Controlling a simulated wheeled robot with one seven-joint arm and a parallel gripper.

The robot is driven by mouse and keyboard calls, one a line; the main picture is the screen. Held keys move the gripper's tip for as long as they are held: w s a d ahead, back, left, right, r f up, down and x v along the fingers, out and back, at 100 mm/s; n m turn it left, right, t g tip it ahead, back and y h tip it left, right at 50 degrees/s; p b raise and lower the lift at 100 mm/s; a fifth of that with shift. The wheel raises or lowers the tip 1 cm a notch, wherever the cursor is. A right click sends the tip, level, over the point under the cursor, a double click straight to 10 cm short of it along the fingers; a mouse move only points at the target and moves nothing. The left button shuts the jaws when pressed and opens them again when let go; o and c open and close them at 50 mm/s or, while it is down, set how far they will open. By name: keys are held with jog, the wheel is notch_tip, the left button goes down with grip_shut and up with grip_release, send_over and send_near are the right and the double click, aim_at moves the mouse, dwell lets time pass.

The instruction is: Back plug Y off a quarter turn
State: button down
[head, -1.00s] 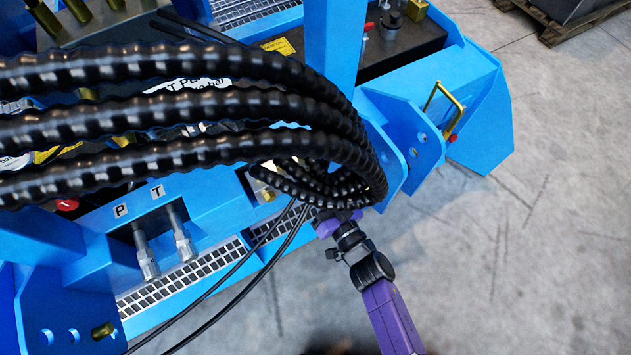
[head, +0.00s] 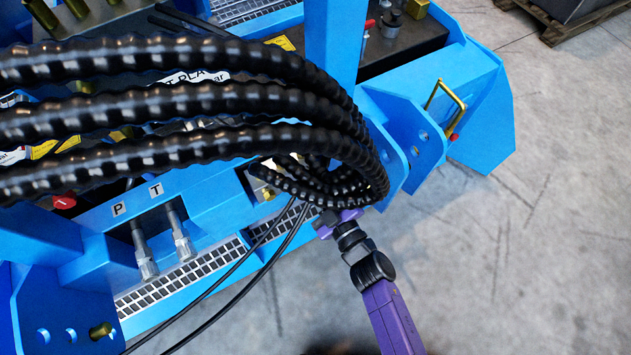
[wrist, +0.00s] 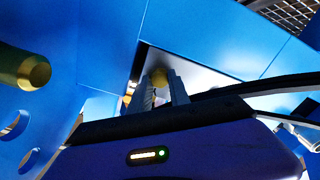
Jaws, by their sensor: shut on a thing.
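In the wrist view the two grey fingers of my gripper (wrist: 156,97) stand on either side of a brass-coloured plug (wrist: 160,80) in a recess of the blue frame. My gripper is shut on this plug. No letter Y is readable on or beside it. In the head view the purple body of my gripper comes in from the lower right. Its fingertips and the plug are hidden there under the looped black hoses.
Thick black ribbed hoses (head: 150,100) arch over the work spot. Two thin black cables (head: 262,270) run down beside it. Steel fittings (head: 145,258) marked P and T sit left. A brass pin (wrist: 32,72) stands left in the wrist view. Open concrete floor (head: 530,270) lies right.

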jog(key=n+b, duration=0.1)
jog(key=n, duration=0.4)
dwell(0.6)
jog(key=c, duration=1.2)
grip_release()
jog(key=p+v, duration=0.1)
jog(key=v, duration=0.7)
jog(key=shift+p, duration=0.35)
jog(key=shift+w+f, duration=0.1)
